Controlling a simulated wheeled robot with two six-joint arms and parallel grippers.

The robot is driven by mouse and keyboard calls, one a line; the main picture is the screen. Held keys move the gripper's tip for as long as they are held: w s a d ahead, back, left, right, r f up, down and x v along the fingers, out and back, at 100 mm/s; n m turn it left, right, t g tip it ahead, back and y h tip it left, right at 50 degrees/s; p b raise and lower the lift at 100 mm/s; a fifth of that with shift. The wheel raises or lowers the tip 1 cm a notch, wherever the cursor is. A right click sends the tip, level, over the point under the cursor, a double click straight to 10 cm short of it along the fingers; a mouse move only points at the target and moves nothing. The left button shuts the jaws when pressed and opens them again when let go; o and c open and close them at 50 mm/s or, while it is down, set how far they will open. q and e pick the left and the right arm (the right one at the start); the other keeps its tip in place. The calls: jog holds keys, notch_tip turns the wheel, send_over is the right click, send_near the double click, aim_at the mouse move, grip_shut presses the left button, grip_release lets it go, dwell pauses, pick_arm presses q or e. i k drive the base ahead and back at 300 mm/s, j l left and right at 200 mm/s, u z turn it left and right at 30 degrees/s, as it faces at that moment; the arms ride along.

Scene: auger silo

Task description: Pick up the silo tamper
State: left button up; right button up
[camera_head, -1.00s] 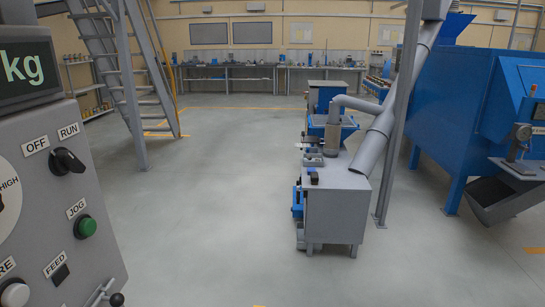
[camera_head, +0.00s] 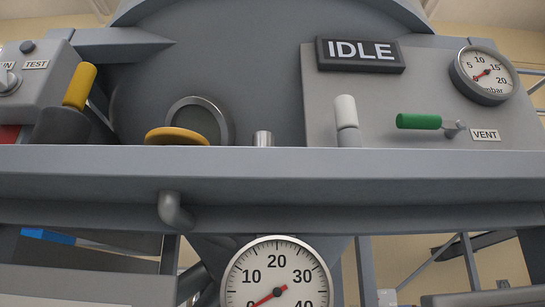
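No thing is marked as the silo tamper. A yellow handle (camera_head: 80,87) stands tilted in a dark grey holder (camera_head: 62,127) at the left of the grey ledge; it may be the tamper, but its lower end is hidden. A yellow disc (camera_head: 177,136) shows just above the ledge edge, in front of a round port (camera_head: 208,118). A white-topped grey post (camera_head: 346,112) stands farther right. Neither of my grippers is in view.
The grey ledge (camera_head: 270,163) crosses the view. Behind it are an IDLE display (camera_head: 361,54), a green-handled VENT lever (camera_head: 419,121) and a pressure gauge (camera_head: 484,74). A TEST switch box (camera_head: 30,76) is at the left. A dial (camera_head: 277,276) hangs below.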

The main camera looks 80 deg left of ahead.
aim_at(66, 124)
jog(key=u, duration=1.6)
